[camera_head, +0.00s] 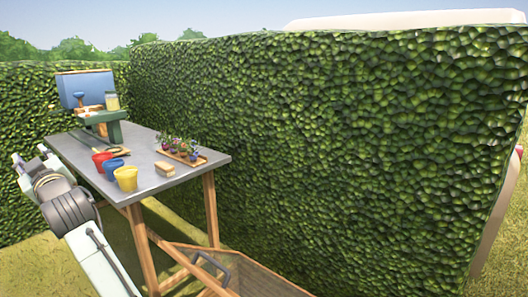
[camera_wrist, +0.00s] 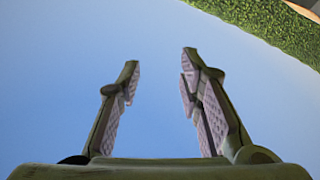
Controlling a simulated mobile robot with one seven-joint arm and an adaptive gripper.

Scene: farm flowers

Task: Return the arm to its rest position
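My gripper (camera_wrist: 160,75) shows in the wrist view with its two fingers apart and nothing between them. Behind the fingers there is blue sky, with a strip of hedge at the top right. In the head view my arm is at the lower left, beside the near left side of the table (camera_head: 185,176). The fingertips cannot be made out in the head view.
On the table stand a red pot (camera_head: 101,161), a blue pot (camera_head: 113,169), a yellow pot (camera_head: 126,178), a small tan block (camera_head: 165,169) and a tray of flowers (camera_head: 203,160). A green stand (camera_head: 113,132) is at the far end. A tall hedge (camera_head: 330,150) runs behind. A wooden crate (camera_head: 262,277) is at the bottom.

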